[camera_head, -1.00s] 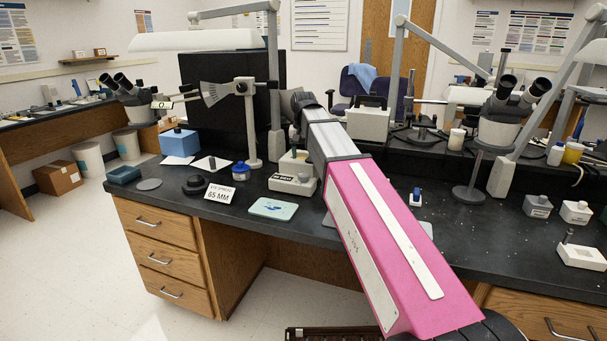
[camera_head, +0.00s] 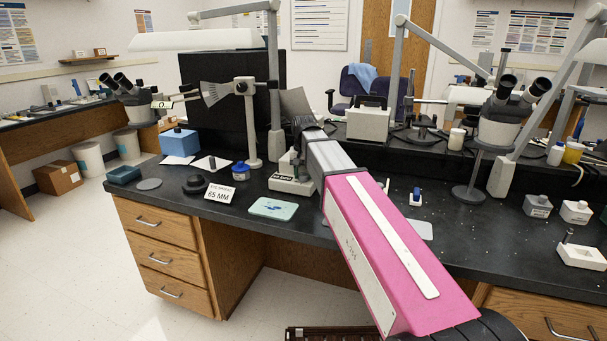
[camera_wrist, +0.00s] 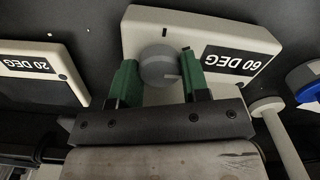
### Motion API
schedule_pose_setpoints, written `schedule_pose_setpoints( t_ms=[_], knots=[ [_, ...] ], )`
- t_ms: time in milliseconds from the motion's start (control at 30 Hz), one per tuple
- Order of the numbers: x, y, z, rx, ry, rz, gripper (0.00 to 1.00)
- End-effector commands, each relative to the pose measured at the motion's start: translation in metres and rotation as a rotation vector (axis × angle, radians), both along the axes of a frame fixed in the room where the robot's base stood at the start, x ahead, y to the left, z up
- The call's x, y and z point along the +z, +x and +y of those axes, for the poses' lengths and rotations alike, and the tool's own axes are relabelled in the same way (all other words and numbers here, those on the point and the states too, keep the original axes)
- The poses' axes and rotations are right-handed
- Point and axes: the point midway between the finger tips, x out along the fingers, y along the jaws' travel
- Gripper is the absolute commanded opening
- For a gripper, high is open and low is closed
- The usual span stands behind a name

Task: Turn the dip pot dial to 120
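A white box with a black label (camera_wrist: 241,60), reading 60 DEG upside down, fills the top middle of the wrist view. Its round grey dial (camera_wrist: 157,67) bears a light mark towards the right. My gripper (camera_wrist: 159,70) has its green fingers apart, one on each side of the dial. The fingers look open; whether they touch the dial I cannot tell. In the head view, a white box with a black label (camera_head: 284,179) stands on the bench beside the end of my arm, its label too small to read surely. My arm hides most of the gripper there.
A second white box (camera_wrist: 38,68), labelled 20 DEG, lies left in the wrist view. A blue-lidded pot (camera_head: 240,171) and a 65 MM sign (camera_head: 219,194) stand left of the labelled box. A lamp post (camera_head: 275,90) rises behind. A green-blue mat (camera_head: 273,208) lies in front.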

Motion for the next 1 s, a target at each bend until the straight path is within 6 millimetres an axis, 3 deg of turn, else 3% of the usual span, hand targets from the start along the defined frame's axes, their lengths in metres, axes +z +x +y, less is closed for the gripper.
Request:
schedule_pose_setpoints(
  t_ms=[67,267,700,1000],
  knots=[
    [0.0001,0.0000,0.0000,0.000,0.000,0.000,0.19],
    [0.0001,0.0000,0.0000,-0.021,0.000,0.000,0.19],
    [0.0002,0.0000,0.0003,-0.367,0.000,0.001,0.19],
    [0.0003,0.0000,0.0004,-0.411,0.000,0.001,0.19]
  ],
)
